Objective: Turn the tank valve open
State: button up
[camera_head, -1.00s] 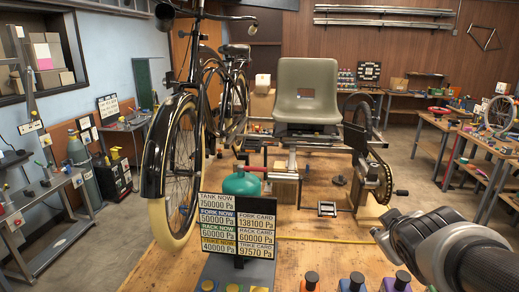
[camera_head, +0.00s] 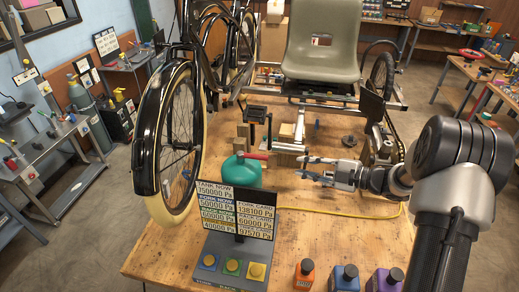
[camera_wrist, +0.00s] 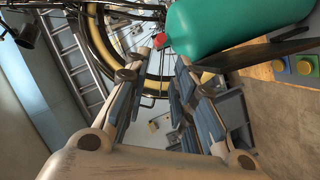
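The green tank (camera_head: 242,173) stands on the wooden bench behind the sign board. A red valve handle (camera_head: 254,155) sticks out to the right at its top. My gripper (camera_head: 302,167) is to the right of the tank, pointing left toward it, with a gap between fingertips and handle. In the wrist view the tank (camera_wrist: 225,25) fills the upper right. A red part, seemingly the valve handle (camera_wrist: 161,40), shows just beyond the gap between my fingers (camera_wrist: 154,72). The fingers are apart and nothing is between them.
The sign board (camera_head: 235,208) with pressure readings stands in front of the tank, above a base with coloured buttons (camera_head: 232,267). Several bottles (camera_head: 345,278) stand at the bench's front edge.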

aim_at(267, 159)
jog(key=x, duration=1.6)
jog(key=shift+w+a+f+p, duration=0.15)
jog(key=shift+a+p, duration=0.1)
jog(key=shift+p, duration=0.05)
grip_shut()
